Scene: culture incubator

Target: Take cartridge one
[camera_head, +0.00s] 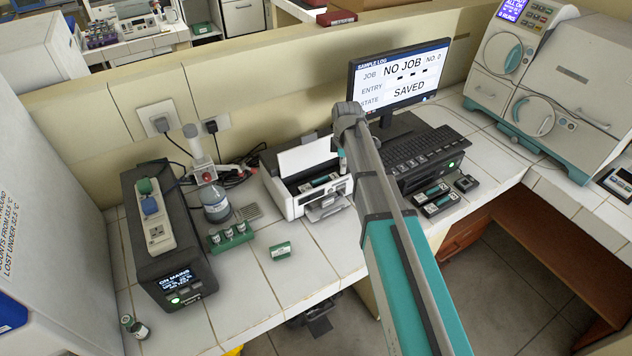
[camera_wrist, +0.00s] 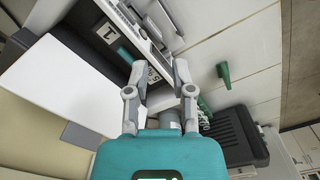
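The white printer (camera_head: 318,203) stands on the tiled counter with its lid raised. A dark and teal cartridge (camera_head: 319,183) shows in its open bay. In the wrist view a white label reading "1" (camera_wrist: 107,33) lies in the dark bay, beside a teal strip. A second printed label (camera_wrist: 153,76) shows between my fingers, partly hidden. My gripper (camera_wrist: 159,70) is open over the bay's edge, with nothing visibly held; whether a finger touches the printer I cannot tell. In the head view only a small part of it (camera_head: 342,160) shows, at the printer's right.
Two dark and teal cartridges (camera_head: 438,204) and a small black block (camera_head: 466,183) lie right of the printer, before the keyboard (camera_head: 429,149). The monitor (camera_head: 400,80) reads NO JOB. A green vial rack (camera_head: 231,236) and a green box (camera_head: 281,250) stand to the left.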

